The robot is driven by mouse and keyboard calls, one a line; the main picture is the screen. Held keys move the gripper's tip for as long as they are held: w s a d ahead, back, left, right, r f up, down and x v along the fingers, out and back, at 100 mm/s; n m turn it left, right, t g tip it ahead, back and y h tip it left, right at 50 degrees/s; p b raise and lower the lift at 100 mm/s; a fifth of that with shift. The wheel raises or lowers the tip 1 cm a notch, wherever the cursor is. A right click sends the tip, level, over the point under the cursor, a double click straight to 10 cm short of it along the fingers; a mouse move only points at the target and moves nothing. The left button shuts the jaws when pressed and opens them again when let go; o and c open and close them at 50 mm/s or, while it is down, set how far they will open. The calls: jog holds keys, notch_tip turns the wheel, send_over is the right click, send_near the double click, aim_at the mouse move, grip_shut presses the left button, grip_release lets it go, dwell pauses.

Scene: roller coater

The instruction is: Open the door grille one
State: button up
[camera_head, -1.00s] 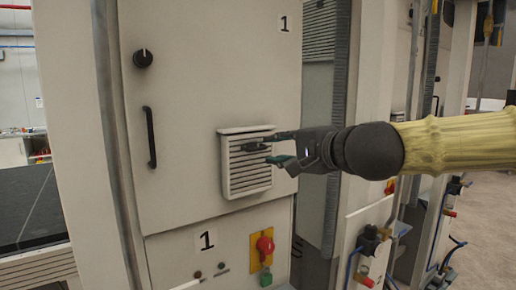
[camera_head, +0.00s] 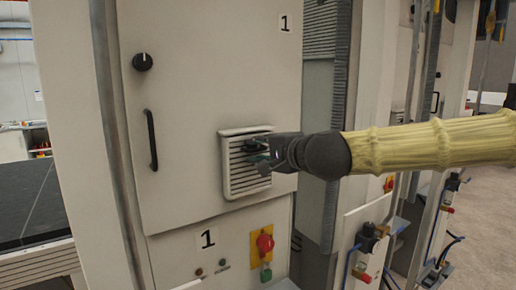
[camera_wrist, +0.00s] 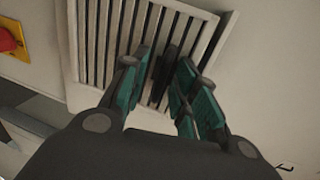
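The door grille (camera_head: 236,185) is a pale slatted vent cover on the front of a white cabinet door marked 1. A small dark handle (camera_wrist: 163,72) sticks out from its slats. My gripper (camera_head: 253,150) is at the grille's right half, with its fingertips close to the slats. In the wrist view its green and dark fingers (camera_wrist: 160,68) lie on either side of the dark handle. They look spread, with gaps beside the handle. Whether a fingertip touches the handle or slats cannot be told.
A black vertical handle (camera_head: 151,139) and a black knob (camera_head: 143,61) are on the door's left side. A red switch on a yellow plate (camera_head: 262,243) is below the grille. A cabinet post (camera_head: 371,130) stands to the right, behind my arm.

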jog(key=shift+w, duration=0.1)
grip_shut()
